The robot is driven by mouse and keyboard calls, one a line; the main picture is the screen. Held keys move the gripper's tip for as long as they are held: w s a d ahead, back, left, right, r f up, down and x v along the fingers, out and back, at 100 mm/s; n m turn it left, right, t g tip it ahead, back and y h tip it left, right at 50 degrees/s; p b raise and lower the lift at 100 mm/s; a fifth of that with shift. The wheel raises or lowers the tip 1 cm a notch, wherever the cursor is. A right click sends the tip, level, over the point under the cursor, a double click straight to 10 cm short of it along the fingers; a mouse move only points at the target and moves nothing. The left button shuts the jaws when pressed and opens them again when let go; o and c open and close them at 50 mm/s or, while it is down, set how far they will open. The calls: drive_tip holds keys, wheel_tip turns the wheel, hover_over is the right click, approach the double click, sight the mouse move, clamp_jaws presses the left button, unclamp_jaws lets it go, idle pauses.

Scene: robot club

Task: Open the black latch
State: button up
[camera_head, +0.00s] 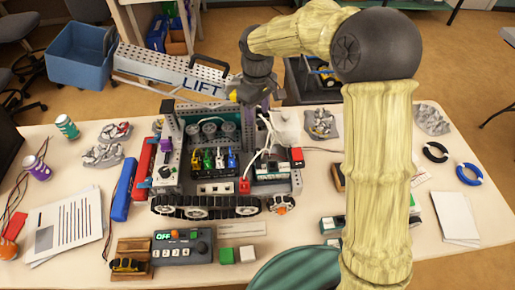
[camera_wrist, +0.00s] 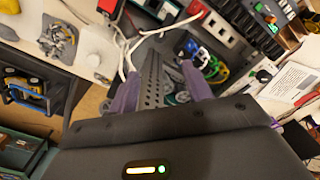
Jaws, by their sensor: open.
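A small wheeled robot (camera_head: 207,188) stands on the table, with a row of coloured levers or plugs (camera_head: 215,160) on a black block in its middle. I cannot single out a black latch with certainty in either view. My gripper (camera_head: 252,98) is above the back edge of the small robot, pointing down. In the wrist view its purple fingers (camera_wrist: 160,88) are apart, with a perforated metal bar between and beyond them. Blue, green and yellow cables (camera_wrist: 214,70) show beside the right finger. Nothing is visibly held.
My arm covers the table's right-middle part. A control box (camera_head: 183,247) reading OFF stands in front. A blue battery-like pack (camera_head: 124,190) and a red one (camera_head: 144,168) stand at the left. White cables (camera_wrist: 122,48) run near the fingers.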

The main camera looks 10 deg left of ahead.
sight(258, 151)
wheel_tip(258, 151, down, 17)
drive_tip(key=shift+f+p, duration=0.15)
drive_tip(key=shift+p, duration=1.05)
drive_tip(key=c, duration=1)
